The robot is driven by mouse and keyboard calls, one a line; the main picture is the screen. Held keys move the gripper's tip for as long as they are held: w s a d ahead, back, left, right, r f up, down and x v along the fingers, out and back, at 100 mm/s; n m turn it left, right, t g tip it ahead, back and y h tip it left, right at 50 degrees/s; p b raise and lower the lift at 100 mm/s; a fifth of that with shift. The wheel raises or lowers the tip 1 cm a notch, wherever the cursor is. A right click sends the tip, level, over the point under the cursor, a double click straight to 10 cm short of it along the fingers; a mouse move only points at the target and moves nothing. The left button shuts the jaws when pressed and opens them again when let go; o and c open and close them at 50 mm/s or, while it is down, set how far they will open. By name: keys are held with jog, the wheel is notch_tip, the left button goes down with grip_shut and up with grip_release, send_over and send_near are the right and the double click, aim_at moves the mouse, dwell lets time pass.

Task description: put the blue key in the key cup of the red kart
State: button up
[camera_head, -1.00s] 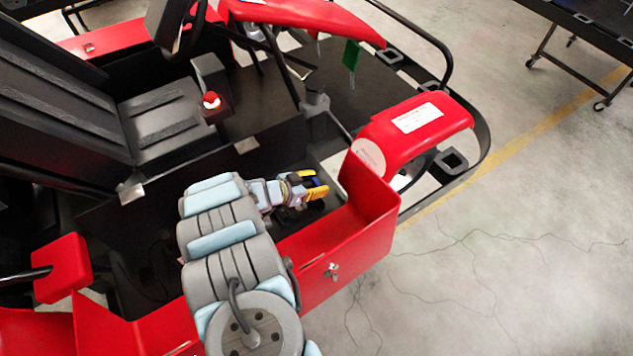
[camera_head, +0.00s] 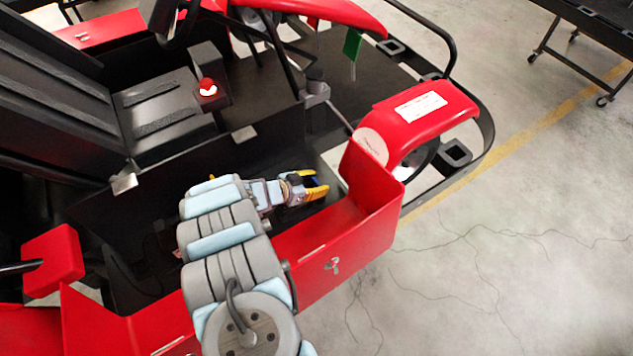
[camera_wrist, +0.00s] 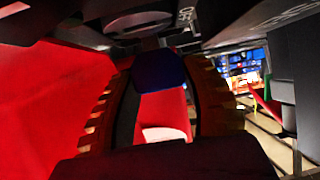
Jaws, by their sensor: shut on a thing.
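The red kart (camera_head: 335,250) fills the left and middle of the head view. My gripper (camera_head: 318,186) is inside its red side panel, behind the red front fairing. Its yellow fingers are shut on the blue key (camera_head: 312,182), of which only a small blue patch shows in the head view. In the wrist view, the blue key (camera_wrist: 160,72) shows as a dark blue rounded shape between the fingers of my gripper (camera_wrist: 165,85). I cannot make out the key cup for sure in either view.
A red button (camera_head: 207,88) stands on a box beside the black seat (camera_head: 160,110). A green tag (camera_head: 352,46) hangs under the red bodywork. A black wheeled table (camera_head: 590,40) is at the back right. The concrete floor (camera_head: 530,220) on the right is clear.

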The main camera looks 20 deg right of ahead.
jog(key=o, duration=1)
jog(key=shift+v, duration=6)
